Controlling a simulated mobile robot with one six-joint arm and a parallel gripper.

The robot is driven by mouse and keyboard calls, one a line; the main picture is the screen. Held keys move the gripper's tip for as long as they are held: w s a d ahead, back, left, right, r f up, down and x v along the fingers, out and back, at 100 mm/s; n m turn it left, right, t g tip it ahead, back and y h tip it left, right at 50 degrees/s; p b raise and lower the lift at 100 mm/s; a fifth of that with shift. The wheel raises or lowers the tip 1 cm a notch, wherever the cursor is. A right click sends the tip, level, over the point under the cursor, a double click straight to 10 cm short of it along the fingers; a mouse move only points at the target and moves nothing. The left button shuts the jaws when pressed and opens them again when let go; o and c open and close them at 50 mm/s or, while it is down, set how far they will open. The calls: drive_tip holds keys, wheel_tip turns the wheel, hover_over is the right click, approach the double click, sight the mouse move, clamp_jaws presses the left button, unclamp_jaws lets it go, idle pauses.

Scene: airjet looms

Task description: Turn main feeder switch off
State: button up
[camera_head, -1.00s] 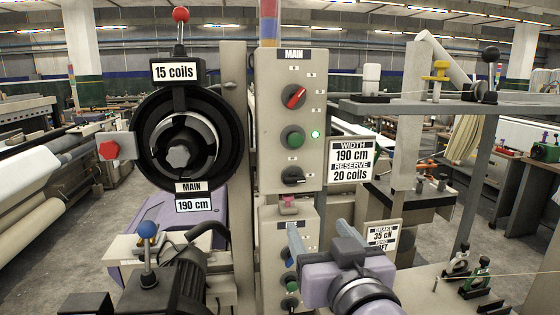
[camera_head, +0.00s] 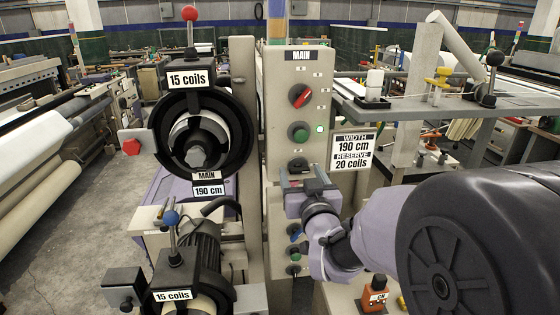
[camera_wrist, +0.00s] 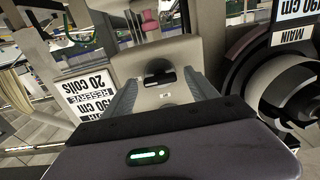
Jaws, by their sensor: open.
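The MAIN panel (camera_head: 276,110) is an upright beige box with a red selector knob (camera_head: 300,95), a green button (camera_head: 298,132) beside a lit green lamp (camera_head: 320,128), and a black rotary switch (camera_head: 298,164) at the bottom. My gripper (camera_head: 301,180) is just in front of and below the black switch. In the wrist view, which is upside down, the black switch (camera_wrist: 159,78) appears ahead between the two open fingers of my gripper (camera_wrist: 160,88). The fingers hold nothing, and I cannot tell whether they touch the panel. The handle of the black switch lies about horizontal.
The black MAIN feeder drum (camera_head: 200,140) stands left of the panel. A WIDTH sign (camera_head: 353,150) is close on the right. A lower panel with a blue switch (camera_head: 295,232) sits beneath my gripper. A grey shelf (camera_head: 450,105) is at the right.

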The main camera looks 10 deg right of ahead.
drive_tip(key=shift+w, duration=0.3)
drive_tip(key=shift+s, duration=0.1)
drive_tip(key=c, duration=1.4)
drive_tip(key=shift+o, duration=0.2)
drive_tip(key=shift+b, duration=0.45)
drive_tip(key=n+b, duration=0.8)
drive_tip(key=b, duration=0.1)
drive_tip(key=shift+f+n, duration=0.15)
drive_tip(key=shift+n, duration=0.25)
drive_tip(key=n+b, duration=0.3)
drive_tip(key=n, duration=0.2)
drive_tip(key=shift+b, duration=0.4)
drive_tip(key=shift+n+b, duration=0.8)
drive_tip(key=shift+n, duration=1.2)
drive_tip(key=shift+r, duration=0.2)
